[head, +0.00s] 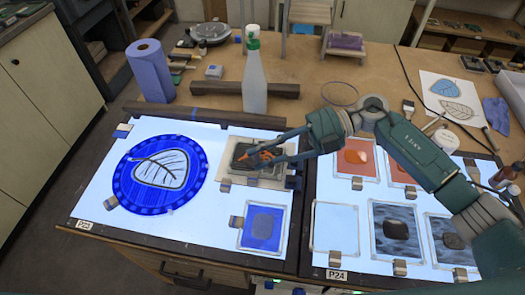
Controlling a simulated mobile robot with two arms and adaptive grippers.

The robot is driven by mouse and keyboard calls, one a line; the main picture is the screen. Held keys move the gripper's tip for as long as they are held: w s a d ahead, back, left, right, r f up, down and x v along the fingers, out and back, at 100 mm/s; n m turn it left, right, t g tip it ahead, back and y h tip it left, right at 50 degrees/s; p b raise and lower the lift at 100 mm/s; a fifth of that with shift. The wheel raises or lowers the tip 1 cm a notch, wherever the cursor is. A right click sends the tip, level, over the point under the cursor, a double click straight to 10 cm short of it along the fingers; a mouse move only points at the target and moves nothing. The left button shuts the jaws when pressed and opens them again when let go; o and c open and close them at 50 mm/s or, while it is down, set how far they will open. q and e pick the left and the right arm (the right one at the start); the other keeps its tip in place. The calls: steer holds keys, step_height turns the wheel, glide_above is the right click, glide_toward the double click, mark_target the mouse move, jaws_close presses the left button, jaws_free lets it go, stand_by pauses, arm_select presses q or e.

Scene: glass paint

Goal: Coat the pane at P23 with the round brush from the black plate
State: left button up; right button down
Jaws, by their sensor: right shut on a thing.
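The pane at P23 (188,185) is a round blue disc with a pale leaf in its middle, lying flat on the left lit panel. The P23 label (83,225) is at that panel's front left corner. The black plate (239,157) is a dark square dish on a beige cloth, right of the pane. My right gripper (250,158) reaches in from the right and is over the plate. My left gripper is not in view.
A small blue square pane (264,224) lies in front of the plate. The P24 panel (337,275) with several small panes is on the right.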

steer(key=shift+f, duration=0.25)
stand_by(0.4)
steer(key=shift+d, duration=0.1)
steer(key=d, duration=0.2)
steer(key=s+d, duration=0.1)
steer(key=d, duration=0.2)
steer(key=shift+s+d, duration=0.1)
steer(key=shift+d, duration=0.25)
stand_by(0.5)
steer(key=shift+r+p, duration=2.05)
steer(key=shift+r, duration=0.5)
